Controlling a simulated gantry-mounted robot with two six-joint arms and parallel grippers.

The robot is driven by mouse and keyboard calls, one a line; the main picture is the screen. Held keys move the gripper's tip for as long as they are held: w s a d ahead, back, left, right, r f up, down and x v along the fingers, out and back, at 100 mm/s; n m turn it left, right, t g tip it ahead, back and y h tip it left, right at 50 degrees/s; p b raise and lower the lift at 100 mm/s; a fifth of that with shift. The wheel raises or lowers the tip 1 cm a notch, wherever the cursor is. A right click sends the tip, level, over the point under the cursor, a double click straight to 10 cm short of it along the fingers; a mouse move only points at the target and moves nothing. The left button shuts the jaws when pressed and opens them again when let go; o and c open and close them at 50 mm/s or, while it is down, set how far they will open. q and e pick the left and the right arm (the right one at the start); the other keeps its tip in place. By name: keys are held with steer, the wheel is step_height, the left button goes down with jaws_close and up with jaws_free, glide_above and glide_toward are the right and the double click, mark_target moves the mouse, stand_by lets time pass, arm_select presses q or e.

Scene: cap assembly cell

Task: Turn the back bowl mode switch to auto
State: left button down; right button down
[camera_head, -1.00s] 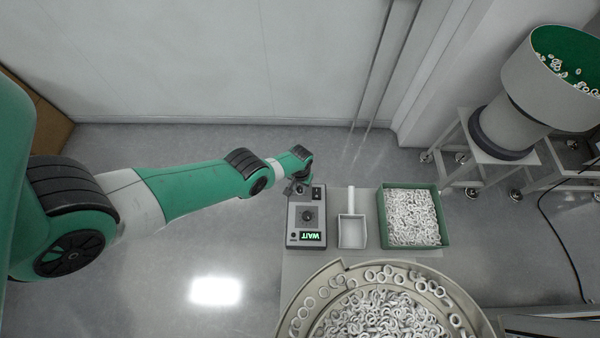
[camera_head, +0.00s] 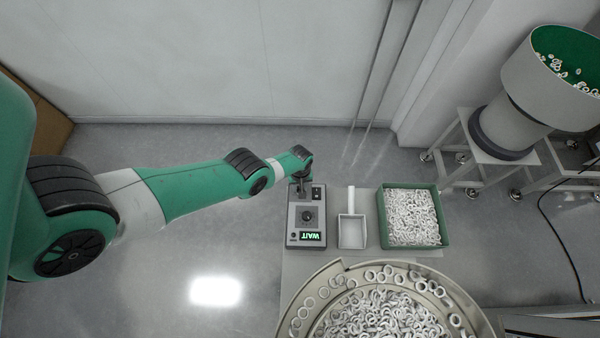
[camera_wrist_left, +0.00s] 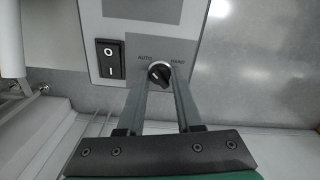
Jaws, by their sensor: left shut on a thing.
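The control box (camera_head: 292,225) stands beside the bowl with a lit display reading WAIT, upside down in the head view. Its mode switch is a small black knob (camera_wrist_left: 158,74) between the printed words AUTO, on the left, and HAND, on the right, in the left wrist view. A small white mark shows on the knob; its exact direction is hard to tell. My left gripper (camera_wrist_left: 160,70) is shut on this knob, one finger on each side. In the head view my left gripper (camera_head: 304,188) covers the knob at the box's far end. My right gripper is out of view.
A black rocker switch (camera_wrist_left: 110,58) sits beside the knob. A white scoop (camera_head: 351,230) and a green crate (camera_head: 444,236) of white rings stand right of the box. The ring-filled bowl (camera_head: 325,281) is in front. Floor to the left is clear.

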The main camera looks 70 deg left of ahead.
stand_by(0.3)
arm_select(q)
steer(key=c, duration=0.6)
jaws_free()
steer(key=shift+r, duration=0.1)
step_height(320, 180, up, 11)
steer(key=p, duration=1.1)
steer(key=shift+r+p, duration=0.2)
steer(key=shift+p, duration=0.1)
